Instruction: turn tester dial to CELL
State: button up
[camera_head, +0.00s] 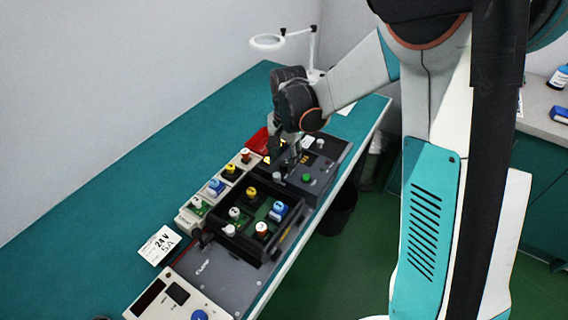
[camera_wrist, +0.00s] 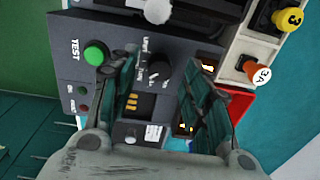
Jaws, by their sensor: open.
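The tester (camera_head: 325,172) is a dark box at the far right end of the equipment row, with a green TEST button (camera_wrist: 96,53). Its dial (camera_wrist: 159,74) is a small black knob with white lettering on its left, too blurred to read surely. My gripper (camera_wrist: 160,62) is open, pointing down over the tester panel, one finger on each side of the dial with a gap visible. In the head view my gripper (camera_head: 287,160) hides the dial. I cannot tell how close the fingertips are to the panel.
A red bin (camera_head: 258,141) stands behind the tester. A white rack (camera_head: 188,218) with coloured-cap cells and a black tray (camera_head: 259,262) with more cells lie nearer. A 24 V card (camera_head: 160,245) lies on the teal bench (camera_head: 120,222), whose left side is clear.

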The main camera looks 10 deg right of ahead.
jog(key=shift+f, duration=0.75)
jog(key=shift+c, duration=0.5)
grip_shut()
jog(key=n, duration=0.3)
jog(key=shift+n+b, duration=0.3)
jog(key=shift+n, duration=2)
